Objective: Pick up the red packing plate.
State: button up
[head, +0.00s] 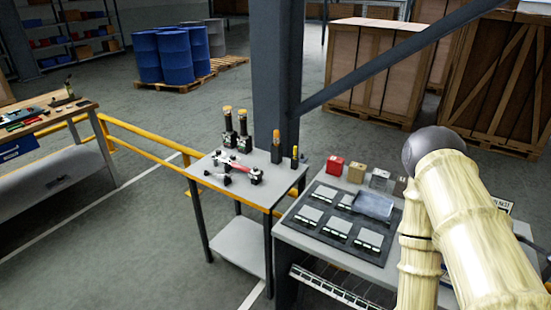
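A thin, flat red piece (240,167) lies among small black and white parts on the small grey table (208,177) in the middle of the head view. It looks plate-like, but it is too small to tell its exact shape or what it rests on. A red block (335,166) stands at the back of the workbench to the right. My cream-coloured arm fills the right side of the view. My gripper does not show, so its place relative to the red piece cannot be seen.
The workbench (290,231) carries a dark tray (322,193) with several grey plates, and coloured blocks behind it. Tall black-and-yellow cylinders (228,125) stand at the small table's back. A dark column (280,70) rises behind it. A yellow rail (150,148) runs left.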

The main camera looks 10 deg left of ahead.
aim_at(335, 160)
jog(key=u, duration=1.6)
jog(key=i, duration=1.75)
jog(key=u, duration=0.55)
jog(key=i, duration=0.3)
jog(key=z, duration=4.05)
jog(key=k, duration=0.3)
jog(key=u, duration=1)
